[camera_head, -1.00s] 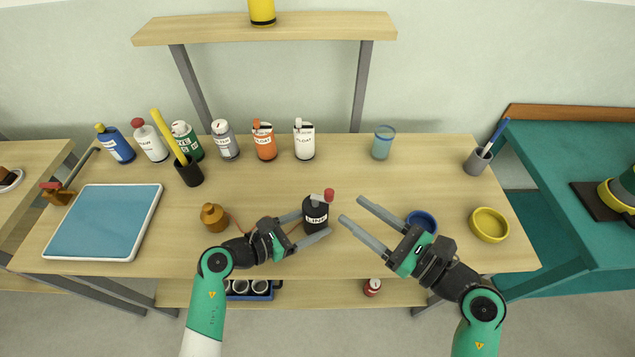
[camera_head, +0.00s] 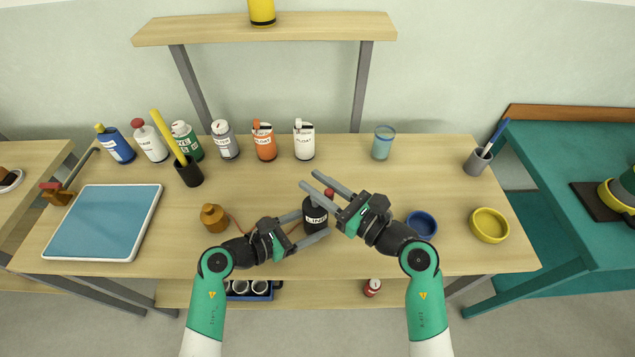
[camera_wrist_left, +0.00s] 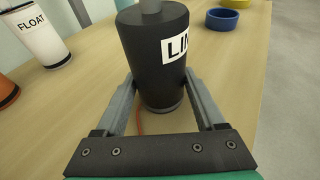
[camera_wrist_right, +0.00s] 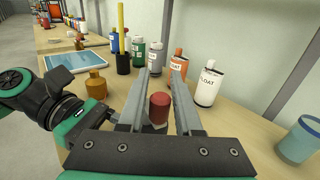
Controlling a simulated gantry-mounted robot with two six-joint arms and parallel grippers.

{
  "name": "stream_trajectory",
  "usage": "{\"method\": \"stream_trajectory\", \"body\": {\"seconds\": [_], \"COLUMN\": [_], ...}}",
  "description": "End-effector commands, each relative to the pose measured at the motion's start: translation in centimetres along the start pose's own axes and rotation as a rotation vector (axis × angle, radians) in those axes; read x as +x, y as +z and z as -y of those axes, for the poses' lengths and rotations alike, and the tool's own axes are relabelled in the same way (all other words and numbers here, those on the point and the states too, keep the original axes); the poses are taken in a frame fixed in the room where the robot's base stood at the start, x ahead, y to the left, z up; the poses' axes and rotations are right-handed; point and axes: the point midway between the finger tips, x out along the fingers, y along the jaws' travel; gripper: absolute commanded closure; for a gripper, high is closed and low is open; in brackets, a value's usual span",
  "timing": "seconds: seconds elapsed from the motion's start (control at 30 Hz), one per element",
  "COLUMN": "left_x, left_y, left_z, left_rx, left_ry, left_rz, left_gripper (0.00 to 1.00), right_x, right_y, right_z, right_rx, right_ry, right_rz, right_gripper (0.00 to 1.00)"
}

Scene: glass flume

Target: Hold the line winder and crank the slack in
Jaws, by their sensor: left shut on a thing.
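The line winder (camera_head: 316,217), a black upright drum with a "LINE" label, stands at the table's front middle. My left gripper (camera_head: 315,224) is shut around its body, one finger on each side; it also shows in the left wrist view (camera_wrist_left: 150,50). The winder's red crank knob (camera_wrist_right: 159,107) sits between the fingers of my right gripper (camera_head: 308,179). Those fingers look open, with a narrow gap beside the knob; I cannot tell whether one touches it. The crank arm is mostly hidden. A thin reddish line (camera_head: 236,222) runs by a brown pot-shaped object (camera_head: 214,217) left of the winder.
Several labelled bottles, such as the orange one (camera_head: 264,142) and white one (camera_head: 304,140), stand along the back. A blue bowl (camera_head: 422,224) lies behind my right arm, and a yellow bowl (camera_head: 489,225) further right. The table middle behind the winder is clear.

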Motion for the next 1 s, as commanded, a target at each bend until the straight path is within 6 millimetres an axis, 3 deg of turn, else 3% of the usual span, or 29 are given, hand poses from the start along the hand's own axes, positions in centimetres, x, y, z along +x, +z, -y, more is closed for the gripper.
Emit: {"method": "stream_trajectory", "body": {"seconds": [0.03, 0.17, 0.5, 1.0], "left_x": [0.01, 0.01, 0.01, 0.02], "left_y": [-0.03, -0.02, -0.02, 0.0], "left_z": [0.02, 0.02, 0.02, 0.04], "left_rx": [0.0, 0.0, 0.0, 0.0], "left_ry": [0.0, -0.001, 0.0, -0.001], "left_rz": [-0.001, 0.0, 0.0, 0.0], "left_gripper": [0.6, 0.6, 0.6, 0.6], "right_x": [-0.02, -0.02, 0.01, -0.44], "right_y": [-0.01, -0.01, -0.11, -0.36], "right_z": [0.0, 0.0, -0.09, -0.02], "right_rx": [0.0, 0.0, 0.0, 0.002], "right_ry": [0.0, 0.0, -0.023, -0.367], "right_rz": [0.0, 0.0, -0.004, -0.01], "right_gripper": [0.78, 1.0, 1.0, 1.0]}}
